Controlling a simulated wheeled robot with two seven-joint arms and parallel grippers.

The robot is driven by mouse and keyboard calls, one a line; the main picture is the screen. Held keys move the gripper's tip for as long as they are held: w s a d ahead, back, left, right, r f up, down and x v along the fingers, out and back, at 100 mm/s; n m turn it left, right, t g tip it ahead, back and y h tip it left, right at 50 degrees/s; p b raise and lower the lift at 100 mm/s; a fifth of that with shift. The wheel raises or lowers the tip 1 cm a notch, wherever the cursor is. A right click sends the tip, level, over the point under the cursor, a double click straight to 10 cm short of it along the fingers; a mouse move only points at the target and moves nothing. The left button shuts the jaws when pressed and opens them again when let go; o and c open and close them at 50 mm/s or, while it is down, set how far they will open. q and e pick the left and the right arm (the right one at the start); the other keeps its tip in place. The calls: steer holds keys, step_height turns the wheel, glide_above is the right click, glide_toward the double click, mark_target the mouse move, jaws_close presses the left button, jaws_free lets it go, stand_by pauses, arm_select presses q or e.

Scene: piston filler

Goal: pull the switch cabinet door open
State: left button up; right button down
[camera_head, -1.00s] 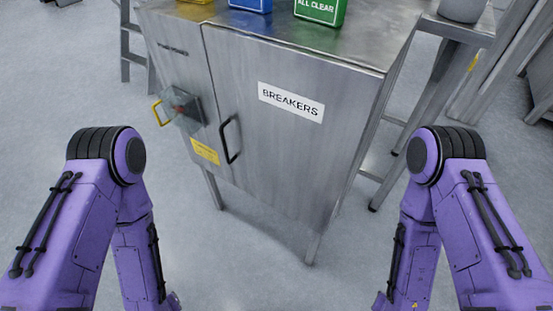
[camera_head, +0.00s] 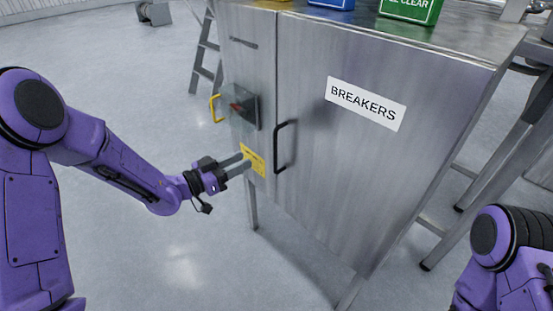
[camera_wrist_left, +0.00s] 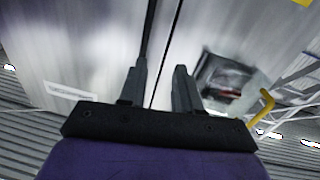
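The grey metal switch cabinet stands ahead with its door (camera_head: 340,150) shut, marked with a white BREAKERS sign (camera_head: 366,103). A black bar handle (camera_head: 280,147) is upright at the door's left edge, beside the seam. My left gripper (camera_head: 245,164) is left of the handle, in front of the yellow label, with its fingers parted and nothing held. In the left wrist view the open fingers (camera_wrist_left: 160,82) face the cabinet front; the dark handle (camera_wrist_left: 150,35) runs up close to the left finger's tip. Whether they touch is unclear. My right gripper is out of view.
A switch box (camera_head: 243,108) with a yellow lever (camera_head: 214,108) sticks out left of the handle, above my left gripper. Blue and green boxes (camera_head: 410,10) stand on the cabinet top. A ladder stands behind left.

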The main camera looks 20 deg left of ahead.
arm_select(q)
steer(key=d+m, duration=0.1)
steer(key=g+h, duration=0.1)
glide_above(276, 170)
steer(key=shift+w+a+r+m, duration=0.15)
steer(key=shift+w+m, duration=0.15)
steer(key=shift+m, duration=0.1)
steer(key=shift+c, duration=0.3)
jaws_close()
